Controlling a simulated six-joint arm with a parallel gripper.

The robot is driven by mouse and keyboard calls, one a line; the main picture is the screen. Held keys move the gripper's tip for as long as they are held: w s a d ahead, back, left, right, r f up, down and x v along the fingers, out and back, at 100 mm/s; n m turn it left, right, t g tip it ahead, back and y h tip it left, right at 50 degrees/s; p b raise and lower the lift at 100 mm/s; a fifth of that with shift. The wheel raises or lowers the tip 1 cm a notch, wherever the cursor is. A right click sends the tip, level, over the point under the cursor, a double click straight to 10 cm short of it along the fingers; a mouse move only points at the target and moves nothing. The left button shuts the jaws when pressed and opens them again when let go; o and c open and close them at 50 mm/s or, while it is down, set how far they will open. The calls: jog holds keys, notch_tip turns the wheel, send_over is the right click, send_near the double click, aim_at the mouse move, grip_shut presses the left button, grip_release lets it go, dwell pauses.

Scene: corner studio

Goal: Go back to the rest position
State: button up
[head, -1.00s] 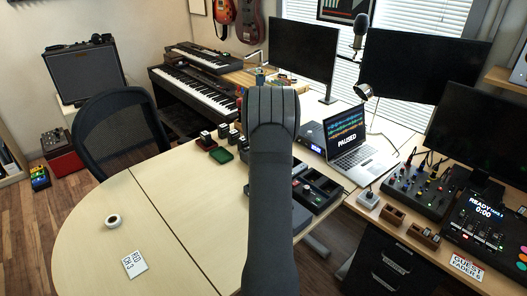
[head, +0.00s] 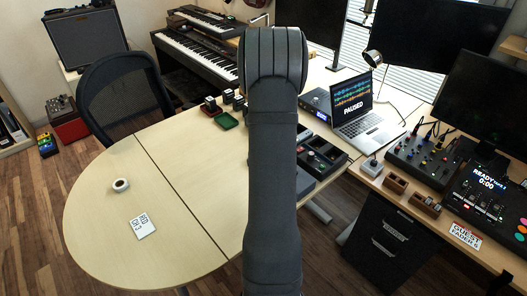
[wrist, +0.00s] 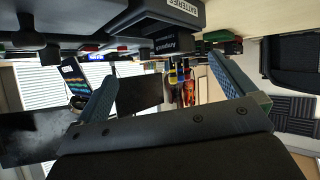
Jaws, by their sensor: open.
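My gripper (wrist: 165,88) shows in the wrist view with its two blue-grey fingers spread wide apart. Nothing is between the fingers. The wrist picture is upside down, with dark boxes, one labelled "BATTERIES" (wrist: 182,5), close at its top edge. In the head view my arm rises through the middle of the picture above the table, and the gripper is hidden behind it.
The pale table (head: 100,225) carries a tape roll (head: 121,185), a white card (head: 144,227) and a green tray (head: 227,121). An open laptop (head: 366,125), a mixer (head: 432,160) and monitors stand to the right. The table's left part is mostly clear. A chair (head: 122,95) stands behind it.

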jog(key=s+m+t, duration=0.2)
jog(key=s, duration=0.5)
jog(key=x, duration=0.6)
jog(key=a+x, duration=0.1)
jog(key=x, duration=0.2)
jog(key=shift+w+f, duration=0.25)
jog(key=shift+s, duration=0.1)
jog(key=v, duration=0.9)
jog(key=shift+s+d+r, duration=0.15)
jog(key=shift+s+r, duration=0.15)
jog(key=shift+r, duration=0.1)
jog(key=c, duration=0.9)
jog(key=shift+w+n, duration=0.1)
jog(key=shift+n, duration=0.2)
